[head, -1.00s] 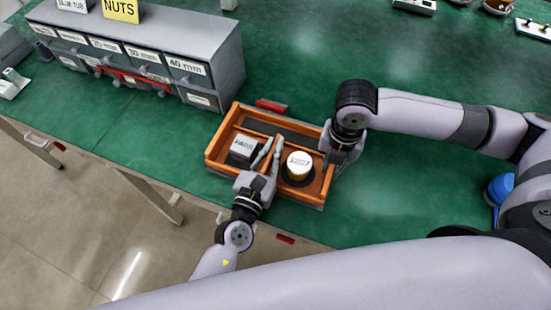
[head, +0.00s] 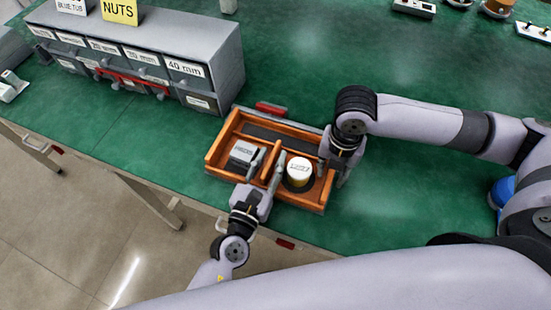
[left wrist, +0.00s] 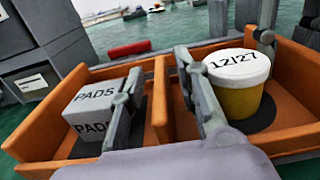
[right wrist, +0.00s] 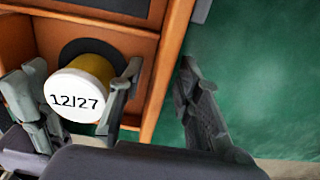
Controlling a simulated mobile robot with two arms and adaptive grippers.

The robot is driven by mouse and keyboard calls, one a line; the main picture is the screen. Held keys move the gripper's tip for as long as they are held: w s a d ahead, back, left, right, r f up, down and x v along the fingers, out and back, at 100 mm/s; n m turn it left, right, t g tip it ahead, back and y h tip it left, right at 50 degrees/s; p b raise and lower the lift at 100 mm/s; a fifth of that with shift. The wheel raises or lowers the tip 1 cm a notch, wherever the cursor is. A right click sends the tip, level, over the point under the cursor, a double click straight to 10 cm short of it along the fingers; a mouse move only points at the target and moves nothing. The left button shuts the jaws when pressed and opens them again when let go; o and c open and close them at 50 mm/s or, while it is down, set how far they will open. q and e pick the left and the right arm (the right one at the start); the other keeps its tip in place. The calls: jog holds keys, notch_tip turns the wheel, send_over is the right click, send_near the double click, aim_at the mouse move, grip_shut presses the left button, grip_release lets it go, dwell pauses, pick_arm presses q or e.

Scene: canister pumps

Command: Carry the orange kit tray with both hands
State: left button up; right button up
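The orange kit tray (head: 221,142) sits on the green bench, with a grey PADS box (head: 241,152) in its left compartment and a white-lidded yellow tub (head: 299,170) marked 12/27 in its right one. My left gripper (head: 268,157) is open over the tray's middle divider (left wrist: 160,103), one finger on each side with gaps showing. My right gripper (head: 335,172) is open at the tray's right wall; in the right wrist view (right wrist: 162,68) one finger is inside, beside the tub, and the other outside. Contact with the wall cannot be told.
A grey drawer cabinet (head: 215,62) with a NUTS sign stands behind and left of the tray. A red item (head: 270,108) lies behind the tray. The bench's front edge runs close in front of it. Green bench top to the right and behind is mostly free.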

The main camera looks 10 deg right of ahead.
pick_arm(q)
jog(key=v, duration=1)
pick_arm(e)
jog(key=shift+r, duration=0.1)
pick_arm(q)
jog(key=shift+a, duration=0.1)
pick_arm(e)
notch_tip(320, 180, up, 12)
pick_arm(q)
jog(key=shift+s, duration=0.15)
pick_arm(e)
jog(key=shift+s+a, duration=0.1)
